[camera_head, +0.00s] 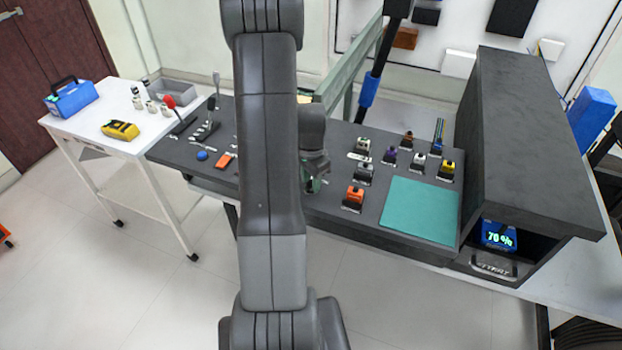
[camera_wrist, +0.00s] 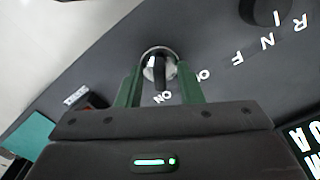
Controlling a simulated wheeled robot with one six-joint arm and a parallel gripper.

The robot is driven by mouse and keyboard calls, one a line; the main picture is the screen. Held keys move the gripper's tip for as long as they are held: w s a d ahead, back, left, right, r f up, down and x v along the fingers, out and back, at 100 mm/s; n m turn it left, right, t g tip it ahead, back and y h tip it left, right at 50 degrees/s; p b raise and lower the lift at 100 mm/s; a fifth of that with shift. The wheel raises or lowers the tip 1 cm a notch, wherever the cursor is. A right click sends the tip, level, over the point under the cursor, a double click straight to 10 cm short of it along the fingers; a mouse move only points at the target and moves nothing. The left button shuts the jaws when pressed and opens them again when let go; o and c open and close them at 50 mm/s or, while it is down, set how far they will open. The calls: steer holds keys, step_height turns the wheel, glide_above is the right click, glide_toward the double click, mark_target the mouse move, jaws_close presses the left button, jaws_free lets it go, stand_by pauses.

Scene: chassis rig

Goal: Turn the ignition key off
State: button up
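The ignition key (camera_wrist: 157,69) is a dark handle in a round silver collar on the dark console, in the wrist view. Its handle runs down the picture toward a white "ON" label. A second label, partly hidden by a finger, begins with "O". My gripper (camera_wrist: 160,82) has its two green fingers on either side of the key, with a gap visible on each side, so it looks open. In the head view my gripper (camera_head: 314,185) is low over the console, and my arm hides the key.
The console (camera_head: 335,212) carries several coloured switches right of my gripper, a teal mat (camera_head: 420,210) and a dark housing (camera_head: 530,140) with a "70%" display. Letters including R, N and F lie beside a black knob (camera_wrist: 262,10). A white cart (camera_head: 90,150) stands left.

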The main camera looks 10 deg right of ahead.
jaws_close()
steer(key=shift+n, duration=0.3)
steer(key=n+b, duration=0.3)
steer(key=n, duration=0.1)
steer(key=shift+f+n, duration=0.1)
steer(key=shift+n, duration=0.2)
steer(key=n+b, duration=0.1)
steer(key=n, duration=0.5)
steer(key=shift+n+b, duration=0.3)
steer(key=shift+b, duration=0.1)
stand_by(0.4)
jaws_free()
